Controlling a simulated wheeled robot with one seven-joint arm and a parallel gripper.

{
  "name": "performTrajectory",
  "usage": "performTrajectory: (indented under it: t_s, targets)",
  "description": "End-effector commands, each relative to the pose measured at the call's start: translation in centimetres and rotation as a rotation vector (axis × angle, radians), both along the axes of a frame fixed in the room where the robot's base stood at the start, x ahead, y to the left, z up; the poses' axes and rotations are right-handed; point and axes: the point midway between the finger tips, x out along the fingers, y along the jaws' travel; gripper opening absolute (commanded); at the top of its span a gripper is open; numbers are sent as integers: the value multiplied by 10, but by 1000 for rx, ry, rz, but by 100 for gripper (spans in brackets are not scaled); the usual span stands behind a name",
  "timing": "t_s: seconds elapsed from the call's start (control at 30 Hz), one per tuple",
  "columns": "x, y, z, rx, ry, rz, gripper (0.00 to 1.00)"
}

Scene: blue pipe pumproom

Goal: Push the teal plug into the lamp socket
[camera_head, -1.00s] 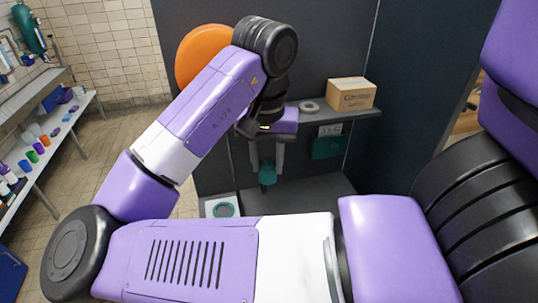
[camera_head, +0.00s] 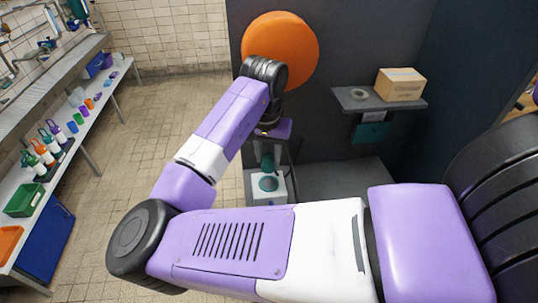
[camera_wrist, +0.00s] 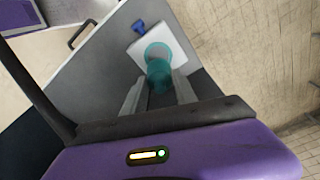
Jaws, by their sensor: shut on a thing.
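The teal plug (camera_head: 267,160) is held between the fingers of my gripper (camera_head: 267,155), which points down. In the wrist view my gripper (camera_wrist: 158,84) is shut on the teal plug (camera_wrist: 160,78). The socket is a white square block with a teal round opening (camera_head: 268,184), standing low on the left of the grey bench. In the wrist view the white block (camera_wrist: 178,38) and its teal ring (camera_wrist: 157,50) show just beyond the plug. The plug is over or very near the ring and partly hides it. I cannot tell whether they touch.
A small blue object (camera_wrist: 138,27) is beside the white block. A shelf (camera_head: 385,104) with a cardboard box (camera_head: 400,84) and a grey ring (camera_head: 358,94) is to the right. A large orange disc (camera_head: 283,45) is behind my arm. The bench top (camera_head: 345,180) right of the socket is clear.

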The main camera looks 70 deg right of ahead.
Motion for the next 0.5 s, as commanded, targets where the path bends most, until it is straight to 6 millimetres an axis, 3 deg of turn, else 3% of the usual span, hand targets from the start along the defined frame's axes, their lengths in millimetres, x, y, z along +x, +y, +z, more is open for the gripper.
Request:
performTrajectory:
  t_s: [0.27,0.5]
  targets:
    - [0,0,-10,0,0,0,0]
    - [0,0,-30,1,0,1,0]
